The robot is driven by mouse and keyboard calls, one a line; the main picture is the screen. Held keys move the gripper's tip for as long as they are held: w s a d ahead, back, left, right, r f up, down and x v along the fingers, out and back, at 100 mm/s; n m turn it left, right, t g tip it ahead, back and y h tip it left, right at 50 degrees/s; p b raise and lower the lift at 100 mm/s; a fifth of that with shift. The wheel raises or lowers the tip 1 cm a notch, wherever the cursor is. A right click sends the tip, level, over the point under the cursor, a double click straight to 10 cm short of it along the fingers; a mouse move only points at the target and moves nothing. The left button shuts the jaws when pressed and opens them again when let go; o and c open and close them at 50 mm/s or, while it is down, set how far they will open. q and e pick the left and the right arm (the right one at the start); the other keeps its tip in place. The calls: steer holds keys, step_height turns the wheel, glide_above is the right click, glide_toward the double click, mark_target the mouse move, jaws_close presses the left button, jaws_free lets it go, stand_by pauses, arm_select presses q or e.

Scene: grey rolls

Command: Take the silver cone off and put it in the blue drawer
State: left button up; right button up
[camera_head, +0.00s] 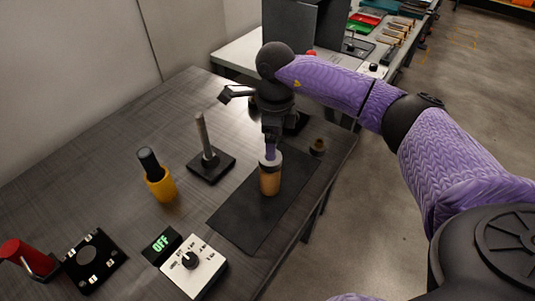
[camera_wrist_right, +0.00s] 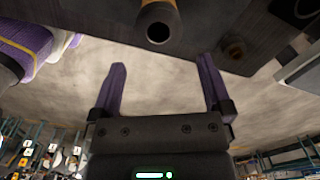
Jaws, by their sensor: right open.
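A tan cylinder (camera_head: 269,183) with a pale grey collar stands upright on a dark mat (camera_head: 240,221). It also shows in the wrist view (camera_wrist_right: 153,12), with a dark, hollow end. I cannot tell whether the collar is the silver cone. My right gripper (camera_head: 270,154) points down at the cylinder's top and partly hides it. In the wrist view, its purple fingers (camera_wrist_right: 160,75) are spread apart with nothing between them; the cylinder is beyond the tips. No blue drawer is visible. My left gripper is out of view.
A grey post on a black base (camera_head: 209,166) stands left of the mat. A yellow holder (camera_head: 161,187) holds a dark-handled tool. A dial box (camera_head: 194,270), an "OFF" display (camera_head: 162,244) and a black plate (camera_head: 95,263) are in front. A small brown piece (camera_head: 317,146) is near the right edge.

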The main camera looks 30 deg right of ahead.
mark_target(270, 163)
step_height(270, 163, down, 7)
steer(key=b, duration=0.1)
steer(key=shift+w+a+r, duration=0.15)
steer(key=shift+w+a, duration=0.05)
steer(key=shift+r, duration=0.15)
jaws_close()
